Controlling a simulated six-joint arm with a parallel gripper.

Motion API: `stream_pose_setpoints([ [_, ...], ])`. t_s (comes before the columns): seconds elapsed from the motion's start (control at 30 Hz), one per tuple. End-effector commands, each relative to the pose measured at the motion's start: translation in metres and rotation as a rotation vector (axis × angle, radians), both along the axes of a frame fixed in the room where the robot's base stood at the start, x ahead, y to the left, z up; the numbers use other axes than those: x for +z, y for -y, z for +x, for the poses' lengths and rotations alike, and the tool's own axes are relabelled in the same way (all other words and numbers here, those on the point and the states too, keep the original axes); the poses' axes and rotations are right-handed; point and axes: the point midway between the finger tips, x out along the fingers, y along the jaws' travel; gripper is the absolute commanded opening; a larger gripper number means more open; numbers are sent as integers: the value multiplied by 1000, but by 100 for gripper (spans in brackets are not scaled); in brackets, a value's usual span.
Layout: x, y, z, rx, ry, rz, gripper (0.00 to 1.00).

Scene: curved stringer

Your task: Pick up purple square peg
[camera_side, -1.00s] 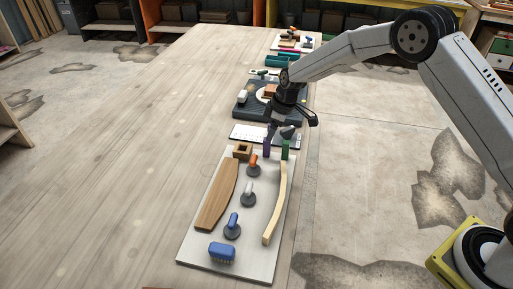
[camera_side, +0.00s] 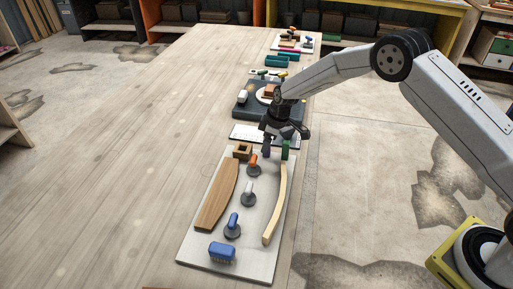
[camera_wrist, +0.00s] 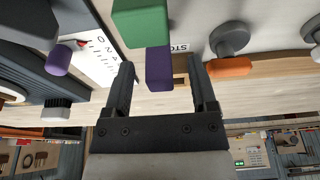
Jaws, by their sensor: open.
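The purple square peg (camera_wrist: 159,72) appears between my two fingers in the wrist view. In the side view the purple peg (camera_side: 267,149) stands upright at the far end of the white board, partly covered by my gripper (camera_side: 275,137). My gripper (camera_wrist: 161,62) is open, with one finger on each side of the peg in the picture. I cannot tell whether either finger touches it. A green square peg (camera_wrist: 140,22) stands close beside the purple one; it also shows in the side view (camera_side: 285,151).
The white board (camera_side: 212,262) holds an orange-handled piece (camera_side: 253,160), two other handled pieces, a blue brush (camera_side: 222,252), a curved wooden strip (camera_side: 275,215), a wooden plate (camera_side: 219,195) and a square wooden frame (camera_side: 242,150). The table's left side (camera_side: 130,160) is clear.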

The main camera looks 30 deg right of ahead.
Motion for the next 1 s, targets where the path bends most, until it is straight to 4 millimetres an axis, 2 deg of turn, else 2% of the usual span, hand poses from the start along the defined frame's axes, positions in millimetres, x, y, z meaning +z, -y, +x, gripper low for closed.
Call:
stream_pose_setpoints([
  [0.2, -17, -4, 3, 1, 1, 1, 74],
  [0.77, -19, -4, 4, 0, 1, 1, 74],
  [0.8, -19, -4, 4, 0, 1, 1, 67],
  [0.87, -19, -4, 4, 0, 1, 1, 48],
  [1.0, -19, -4, 4, 0, 1, 1, 4],
])
